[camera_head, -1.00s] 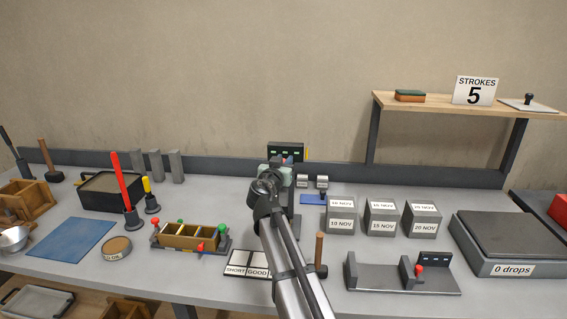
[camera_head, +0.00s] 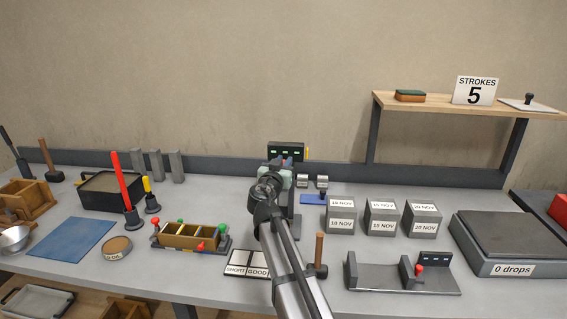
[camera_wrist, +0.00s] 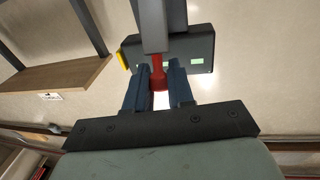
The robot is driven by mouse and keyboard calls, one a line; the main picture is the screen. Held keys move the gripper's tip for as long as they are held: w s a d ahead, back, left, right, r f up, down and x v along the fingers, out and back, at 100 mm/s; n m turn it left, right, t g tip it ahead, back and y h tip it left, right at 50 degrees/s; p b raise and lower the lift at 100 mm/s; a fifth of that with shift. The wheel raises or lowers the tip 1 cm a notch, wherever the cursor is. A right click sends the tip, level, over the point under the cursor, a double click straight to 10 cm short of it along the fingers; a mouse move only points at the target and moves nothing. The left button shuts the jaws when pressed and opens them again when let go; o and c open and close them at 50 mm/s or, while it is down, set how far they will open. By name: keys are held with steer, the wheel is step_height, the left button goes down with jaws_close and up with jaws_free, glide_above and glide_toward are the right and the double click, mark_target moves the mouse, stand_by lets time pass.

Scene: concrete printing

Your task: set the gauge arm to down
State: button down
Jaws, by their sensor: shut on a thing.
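The gauge stands at the back middle of the bench, with a dark display box (camera_head: 286,151) showing small green lights; its box also shows in the wrist view (camera_wrist: 201,50). A dark grey bar, the gauge arm (camera_wrist: 153,28), ends in a red knob (camera_wrist: 158,78). My gripper (camera_wrist: 158,88) has its two blue-grey fingers on either side of the red knob and is shut on it. In the head view my gripper (camera_head: 284,163) is in front of the display and hides most of the gauge, so the arm's exact angle is hard to tell.
Dated grey blocks (camera_head: 340,224) and a blue pad (camera_head: 313,198) are right of my arm. A wooden-handled tool (camera_head: 319,255) stands close beside it. A red-knobbed fixture (camera_head: 419,272) is at front right. The SHORT/GOOD card (camera_head: 246,265) lies left of my forearm.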

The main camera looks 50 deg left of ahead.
steer(key=shift+s+d+f+m+t+y, duration=0.15)
steer(key=shift+s+d+f+t+y, duration=0.35)
steer(key=shift+f, duration=1.1)
steer(key=shift+s+d+f+m+t+y, duration=0.1)
steer(key=shift+s+d+f+t+y, duration=0.15)
steer(key=shift+s+d+f+t, duration=0.95)
steer(key=shift+s+d+f+m+g+y, duration=0.15)
steer(key=shift+d+f+y, duration=0.25)
steer(key=shift+f, duration=1.65)
steer(key=shift+s, duration=0.1)
steer(key=c, duration=1.1)
jaws_free()
steer(key=shift+c, duration=0.2)
steer(key=shift+o, duration=0.6)
steer(key=shift+a, duration=0.15)
steer(key=shift+a, duration=0.1)
